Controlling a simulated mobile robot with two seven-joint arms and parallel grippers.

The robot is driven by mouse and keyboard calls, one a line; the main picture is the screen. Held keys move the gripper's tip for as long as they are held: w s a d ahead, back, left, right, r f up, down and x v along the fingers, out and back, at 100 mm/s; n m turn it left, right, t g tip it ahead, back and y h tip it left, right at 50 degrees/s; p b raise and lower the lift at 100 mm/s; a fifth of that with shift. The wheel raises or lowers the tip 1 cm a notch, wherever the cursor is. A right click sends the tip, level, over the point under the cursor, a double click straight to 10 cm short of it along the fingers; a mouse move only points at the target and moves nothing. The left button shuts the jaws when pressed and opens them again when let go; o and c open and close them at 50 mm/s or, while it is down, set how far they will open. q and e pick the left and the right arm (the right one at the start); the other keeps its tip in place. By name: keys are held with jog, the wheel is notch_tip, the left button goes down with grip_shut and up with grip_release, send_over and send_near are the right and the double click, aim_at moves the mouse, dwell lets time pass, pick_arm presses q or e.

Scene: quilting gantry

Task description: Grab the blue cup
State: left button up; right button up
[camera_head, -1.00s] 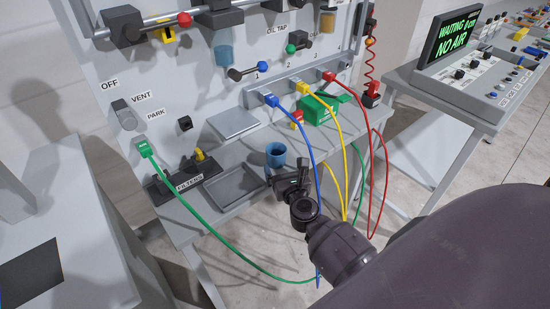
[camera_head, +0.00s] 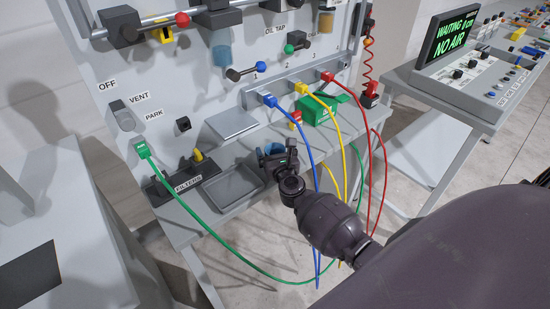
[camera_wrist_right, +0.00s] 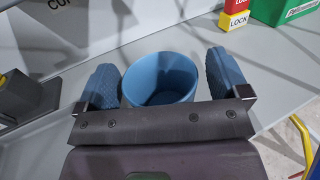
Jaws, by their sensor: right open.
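The blue cup (camera_wrist_right: 160,80) stands upright on the grey shelf and looks empty in the right wrist view. In the head view only part of the cup (camera_head: 274,148) shows behind my right gripper (camera_head: 277,160). In the right wrist view my right gripper (camera_wrist_right: 165,88) is open, with one blue finger pad on each side of the cup. A small gap shows between each pad and the cup wall, so the cup is not gripped. My left gripper is not in view.
A grey tray (camera_head: 233,188) lies left of the cup, near the black filter holder (camera_head: 187,180). A green box (camera_head: 322,109) and a red lock block (camera_head: 295,117) stand behind on the shelf. Blue (camera_head: 308,150), yellow and red cables hang close to my right arm.

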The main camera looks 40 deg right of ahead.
jog(key=c, duration=1)
jog(key=shift+r, duration=0.15)
